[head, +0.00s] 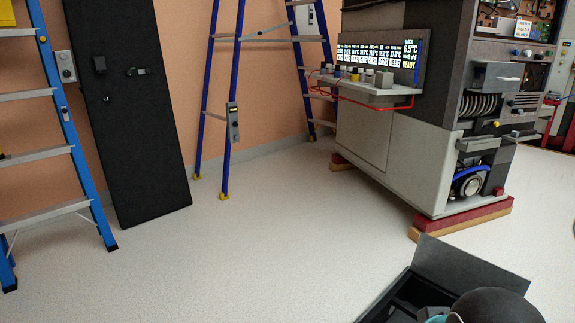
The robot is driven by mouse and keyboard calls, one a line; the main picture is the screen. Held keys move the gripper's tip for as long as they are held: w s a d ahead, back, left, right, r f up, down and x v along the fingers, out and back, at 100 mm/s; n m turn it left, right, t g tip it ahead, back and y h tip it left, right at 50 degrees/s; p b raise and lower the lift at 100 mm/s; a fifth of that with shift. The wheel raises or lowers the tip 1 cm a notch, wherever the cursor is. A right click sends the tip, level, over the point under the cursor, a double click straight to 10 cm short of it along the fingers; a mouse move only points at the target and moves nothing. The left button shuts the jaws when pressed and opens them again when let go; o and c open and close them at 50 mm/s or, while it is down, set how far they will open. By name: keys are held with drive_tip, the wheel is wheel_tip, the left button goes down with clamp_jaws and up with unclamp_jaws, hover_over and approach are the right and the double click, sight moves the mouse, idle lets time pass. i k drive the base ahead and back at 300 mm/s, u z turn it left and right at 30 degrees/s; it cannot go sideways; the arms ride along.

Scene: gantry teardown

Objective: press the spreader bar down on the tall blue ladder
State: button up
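Two blue ladders stand against the orange wall, both cut off by the top edge of the head view. The middle ladder (239,60) has dark blue rails and yellow feet, spread apart on the floor. A thin silver bar (262,30) crosses between its rails near the top edge; I cannot tell for sure whether it is the spreader bar. The left ladder (63,110) has brighter blue rails, silver steps and black feet. Their tops are out of view, so I cannot tell which is taller. My gripper is not in view.
A tall black panel (125,110) leans on the wall between the ladders. A grey machine (395,145) on red and wooden blocks stands right of the middle ladder, with red cables on its shelf. An open dark case (470,268) is at lower right. The pale floor (240,260) in front is clear.

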sight(258, 34)
drive_tip(key=u, duration=0.8)
drive_tip(key=i, duration=3.4)
drive_tip(key=z, duration=0.8)
drive_tip(key=i, duration=0.6)
drive_tip(key=z, duration=0.85)
drive_tip(key=i, duration=1.65)
drive_tip(key=u, duration=0.8)
